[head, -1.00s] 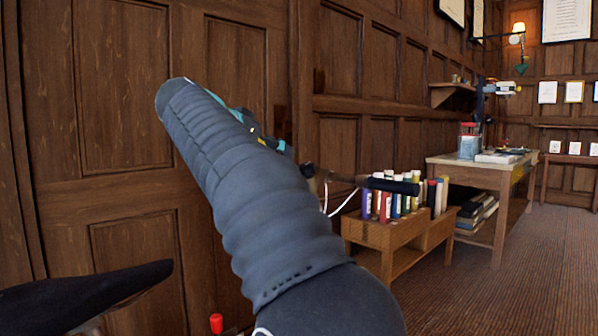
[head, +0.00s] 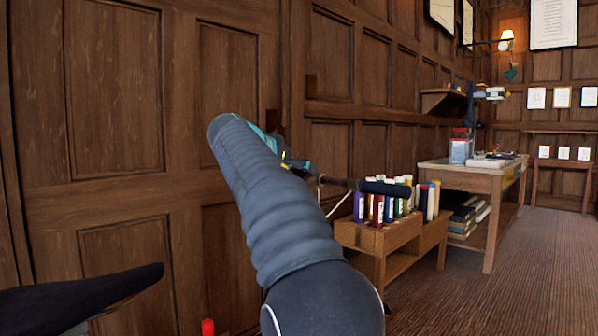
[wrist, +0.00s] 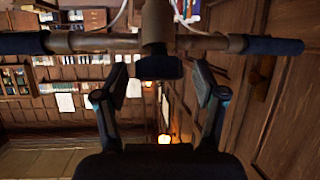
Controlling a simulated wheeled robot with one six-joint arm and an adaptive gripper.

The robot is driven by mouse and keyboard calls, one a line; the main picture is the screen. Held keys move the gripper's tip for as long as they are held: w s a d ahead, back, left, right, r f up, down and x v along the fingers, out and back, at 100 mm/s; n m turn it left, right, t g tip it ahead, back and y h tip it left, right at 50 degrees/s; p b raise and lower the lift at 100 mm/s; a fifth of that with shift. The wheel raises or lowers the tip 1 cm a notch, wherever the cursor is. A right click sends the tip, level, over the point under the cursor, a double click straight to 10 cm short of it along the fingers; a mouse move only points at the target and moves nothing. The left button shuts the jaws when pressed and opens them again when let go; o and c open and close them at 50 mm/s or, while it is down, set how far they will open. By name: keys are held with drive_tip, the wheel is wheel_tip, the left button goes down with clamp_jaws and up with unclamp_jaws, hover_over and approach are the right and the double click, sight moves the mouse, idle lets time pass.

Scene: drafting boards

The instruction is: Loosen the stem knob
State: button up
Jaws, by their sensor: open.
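The handlebar (wrist: 95,42) crosses the top of the wrist view, with a dark grip (wrist: 270,46) at each end and a brown stem (wrist: 157,25) at its middle. A dark blocky piece (wrist: 159,67), which looks like the stem knob, sits below the stem. My gripper (wrist: 158,78) is open, one finger on each side of this piece; I see no contact. In the head view one dark grip (head: 384,187) and a white cable show beyond my arm. My arm hides the stem and knob there.
A wooden shelf unit (head: 365,238) with several coloured bottles stands behind the handlebar. A worktable (head: 470,180) stands farther back right. A panelled wall (head: 110,100) is close on the left. Carpeted floor (head: 530,265) is clear at the right.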

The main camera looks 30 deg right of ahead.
drive_tip(key=shift+w+d+f, duration=0.25)
drive_tip(key=shift+d, duration=0.15)
drive_tip(key=c, duration=1.1)
drive_tip(key=shift+c, duration=0.2)
